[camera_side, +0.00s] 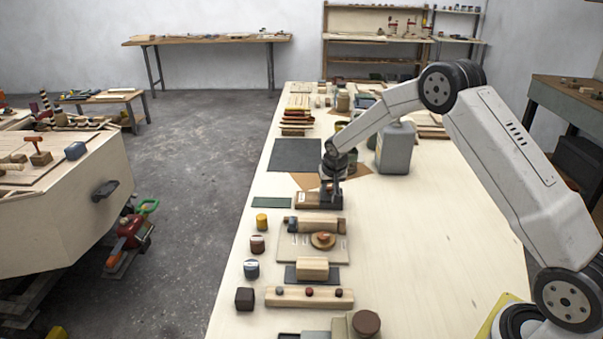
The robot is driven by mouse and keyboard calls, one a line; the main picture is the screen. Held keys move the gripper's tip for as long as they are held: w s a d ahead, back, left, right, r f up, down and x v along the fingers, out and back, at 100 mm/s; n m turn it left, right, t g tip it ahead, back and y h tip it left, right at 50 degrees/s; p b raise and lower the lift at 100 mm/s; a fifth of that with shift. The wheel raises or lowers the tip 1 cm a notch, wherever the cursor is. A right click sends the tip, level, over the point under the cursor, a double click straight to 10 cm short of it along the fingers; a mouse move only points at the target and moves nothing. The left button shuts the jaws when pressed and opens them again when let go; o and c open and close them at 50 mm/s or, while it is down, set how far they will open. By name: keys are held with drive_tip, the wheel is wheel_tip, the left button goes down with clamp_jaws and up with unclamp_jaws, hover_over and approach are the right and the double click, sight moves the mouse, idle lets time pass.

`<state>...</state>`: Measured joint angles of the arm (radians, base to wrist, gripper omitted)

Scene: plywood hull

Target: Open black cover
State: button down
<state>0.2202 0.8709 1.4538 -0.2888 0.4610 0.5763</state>
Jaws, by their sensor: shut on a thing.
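My gripper (331,187) points down at the far middle of the long pale workbench, shut on a small dark part that I take to be the black cover (333,198). The cover is at the right part of a low brown wooden block (310,200). The gripper hides much of the cover, and the view is too small to tell whether it is tilted or lies flat.
A grey canister (395,148) stands close behind and right of my gripper. A dark mat (296,155) lies behind left. The bench's right side is clear.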

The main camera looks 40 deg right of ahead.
drive_tip(key=shift+w+a, duration=2.3)
drive_tip(key=shift+c, duration=2.2)
unclamp_jaws()
drive_tip(key=shift+r, duration=0.1)
drive_tip(key=v, duration=0.7)
drive_tip(key=shift+s+r, duration=0.15)
drive_tip(key=shift+r, duration=0.15)
drive_tip(key=shift+s+a, duration=0.1)
drive_tip(key=shift+a, duration=0.05)
